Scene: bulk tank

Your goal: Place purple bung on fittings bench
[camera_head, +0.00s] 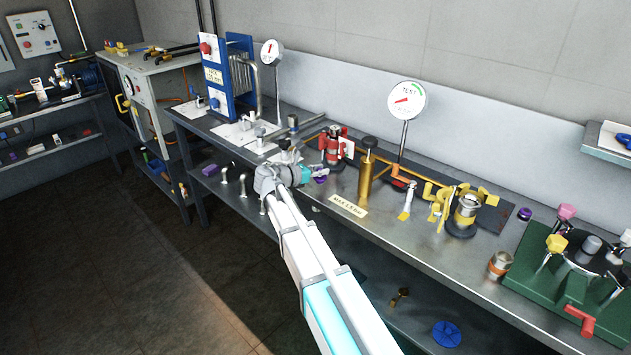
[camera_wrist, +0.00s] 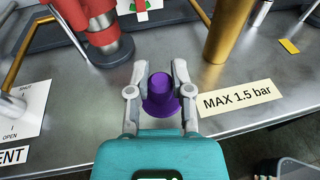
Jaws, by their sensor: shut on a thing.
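The purple bung (camera_wrist: 160,92) is between the two fingers of my gripper (camera_wrist: 160,78) in the wrist view, and the fingers are shut on it. The steel fittings bench (camera_wrist: 225,90) lies directly below. I cannot tell whether the bung touches the bench top or is just above it. In the head view the bung (camera_head: 321,179) shows as a small purple patch beside my gripper (camera_head: 312,175), over the bench's front part. My arm hides some of the bench edge there.
A red-banded fitting (camera_wrist: 98,30) stands behind to the left, and a brass cylinder (camera_wrist: 229,28) behind to the right. A "MAX 1.5 bar" label (camera_wrist: 238,98) lies to the right. A gauge (camera_head: 407,101) and a green rack (camera_head: 560,285) stand farther right.

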